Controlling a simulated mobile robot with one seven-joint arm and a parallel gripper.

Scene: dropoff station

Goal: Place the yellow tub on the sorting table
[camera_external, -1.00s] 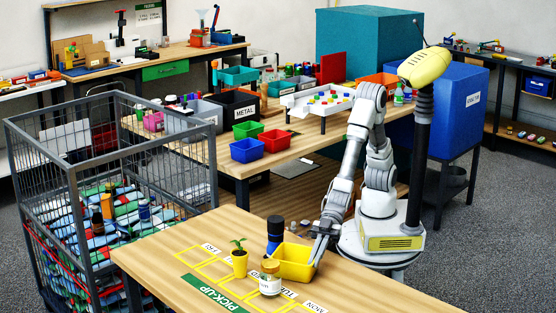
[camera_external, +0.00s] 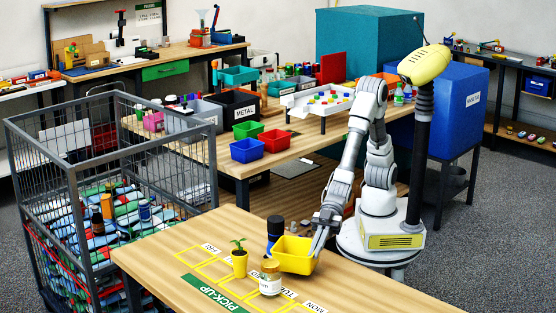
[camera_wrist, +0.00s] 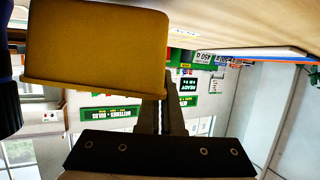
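The yellow tub (camera_external: 294,257) is a small open box at the pick-up table's far edge. It looks slightly tilted and a little above the tabletop. My gripper (camera_external: 318,245) is shut on its right wall. In the wrist view the tub (camera_wrist: 95,45) fills the upper left, with the gripper fingers (camera_wrist: 160,112) against its edge; the exact grip is partly hidden. The sorting table appears to be the wooden table (camera_external: 284,149) behind, with bins on it.
On the pick-up table (camera_external: 350,290), a dark bottle (camera_external: 275,230), a potted plant (camera_external: 239,262) and a jar (camera_external: 270,278) stand close to the tub. On the table behind are blue (camera_external: 247,150), red (camera_external: 274,142) and green (camera_external: 248,130) bins and a white tray (camera_external: 315,102). A wire cage (camera_external: 70,200) stands left.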

